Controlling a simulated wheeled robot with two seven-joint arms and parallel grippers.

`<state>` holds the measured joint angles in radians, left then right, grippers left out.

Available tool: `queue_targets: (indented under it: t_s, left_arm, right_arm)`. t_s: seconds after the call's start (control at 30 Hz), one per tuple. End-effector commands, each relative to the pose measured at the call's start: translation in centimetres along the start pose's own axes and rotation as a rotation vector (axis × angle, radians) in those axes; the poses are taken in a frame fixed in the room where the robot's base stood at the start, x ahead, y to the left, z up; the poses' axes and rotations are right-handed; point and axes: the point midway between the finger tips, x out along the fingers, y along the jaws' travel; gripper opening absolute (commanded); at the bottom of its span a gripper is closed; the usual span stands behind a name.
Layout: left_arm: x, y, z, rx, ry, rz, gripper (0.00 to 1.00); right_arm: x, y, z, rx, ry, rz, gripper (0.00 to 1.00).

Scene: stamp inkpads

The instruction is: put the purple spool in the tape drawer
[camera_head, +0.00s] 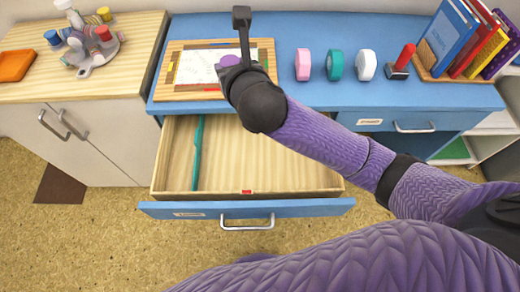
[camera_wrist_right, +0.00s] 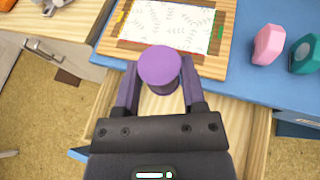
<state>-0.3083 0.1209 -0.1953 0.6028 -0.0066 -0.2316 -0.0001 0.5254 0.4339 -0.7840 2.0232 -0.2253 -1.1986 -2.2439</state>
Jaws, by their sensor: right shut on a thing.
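The purple spool (camera_wrist_right: 159,66) is between the two fingers of my right gripper (camera_wrist_right: 160,82), which is shut on it. In the head view a bit of the spool (camera_head: 230,61) shows beside my dark wrist, in front of the patterned sheet. In the wrist view it appears near the blue desk's front edge, at the back of the open drawer. The open drawer (camera_head: 247,213) has a pale wooden inside and a blue front; its label is too small to read. My left gripper is not in view.
A teal strip (camera_head: 197,150) lies along the drawer's left side; the drawer floor is otherwise bare where visible. On the desk stand a wooden board (camera_head: 170,92), pink (camera_head: 303,64), teal (camera_head: 334,64) and white (camera_head: 366,64) rolls, a red-handled stamp (camera_head: 402,60) and books (camera_head: 447,40).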

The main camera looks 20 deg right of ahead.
Motion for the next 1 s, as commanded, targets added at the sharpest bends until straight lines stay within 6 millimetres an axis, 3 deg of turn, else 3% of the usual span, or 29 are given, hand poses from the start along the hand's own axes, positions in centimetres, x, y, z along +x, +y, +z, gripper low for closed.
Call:
queue_targets:
  t_s: [0.2,0.43,0.6,0.8,1.0]
  left_arm:
    - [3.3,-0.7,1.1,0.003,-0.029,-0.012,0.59]
    - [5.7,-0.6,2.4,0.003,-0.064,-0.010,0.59]
    - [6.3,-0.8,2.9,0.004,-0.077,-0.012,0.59]
    - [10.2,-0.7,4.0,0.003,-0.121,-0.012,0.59]
    - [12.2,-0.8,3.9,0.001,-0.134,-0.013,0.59]
  right_arm:
    - [3.5,-1.3,-7.2,-0.109,0.010,0.232,0.00]
    - [4.8,-4.7,-15.8,-0.194,0.013,0.449,0.00]
    - [4.6,-6.2,-18.3,-0.210,0.006,0.509,0.00]
    - [6.5,-6.3,-23.4,-0.211,0.009,0.518,0.00]
    - [7.5,-6.2,-25.8,-0.212,0.006,0.517,0.00]
